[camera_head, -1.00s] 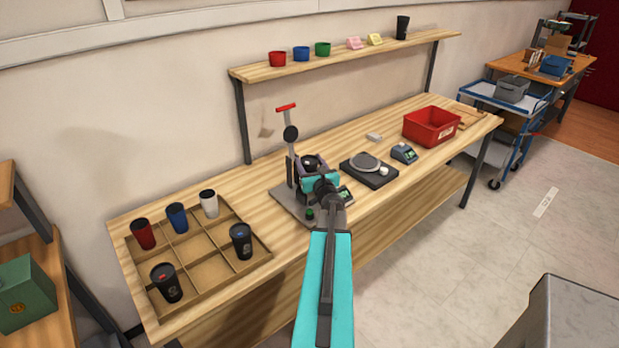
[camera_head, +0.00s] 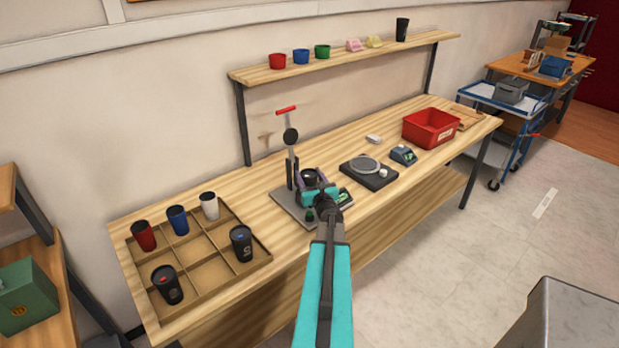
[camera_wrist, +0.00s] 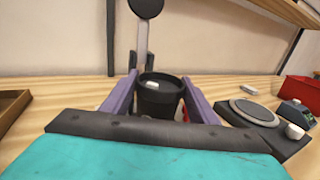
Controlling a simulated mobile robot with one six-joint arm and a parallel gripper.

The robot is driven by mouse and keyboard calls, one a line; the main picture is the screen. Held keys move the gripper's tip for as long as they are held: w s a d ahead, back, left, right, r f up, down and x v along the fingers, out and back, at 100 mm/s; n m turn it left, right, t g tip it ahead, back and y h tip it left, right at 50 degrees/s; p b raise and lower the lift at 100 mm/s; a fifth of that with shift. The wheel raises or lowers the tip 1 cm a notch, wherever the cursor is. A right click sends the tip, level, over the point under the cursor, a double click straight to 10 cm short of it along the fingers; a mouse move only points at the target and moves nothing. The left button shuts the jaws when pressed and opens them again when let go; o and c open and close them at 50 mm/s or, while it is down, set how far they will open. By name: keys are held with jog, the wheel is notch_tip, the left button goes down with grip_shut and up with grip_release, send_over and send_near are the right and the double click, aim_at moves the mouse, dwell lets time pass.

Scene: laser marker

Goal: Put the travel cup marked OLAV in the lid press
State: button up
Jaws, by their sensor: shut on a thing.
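My gripper (camera_head: 311,183) is shut on a dark cup (camera_wrist: 160,96), whose open rim faces up between the two purple fingers in the wrist view. In the head view this cup (camera_head: 309,174) is upright and mostly hidden by my gripper; no name is readable on it. The lid press (camera_head: 290,160) has a grey base plate, an upright column and a raised lever with a red handle. My gripper holds the cup over the plate, in front of the column. I cannot tell whether the cup touches the plate. The press column also shows behind the cup in the wrist view (camera_wrist: 142,45).
A divided wooden tray (camera_head: 205,262) at left holds several cups. Right of the press are a scale (camera_head: 368,172), a small blue device (camera_head: 403,154) and a red bin (camera_head: 432,128). A wall shelf (camera_head: 345,58) with small cups hangs above. Table between press and tray is clear.

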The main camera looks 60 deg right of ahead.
jog(key=shift+f, duration=0.5)
jog(key=shift+f, duration=0.1)
jog(key=o, duration=0.7)
jog(key=b+v, duration=0.2)
jog(key=v, duration=1)
jog(key=shift+b, duration=0.3)
jog(key=shift+r, duration=0.2)
dwell(0.6)
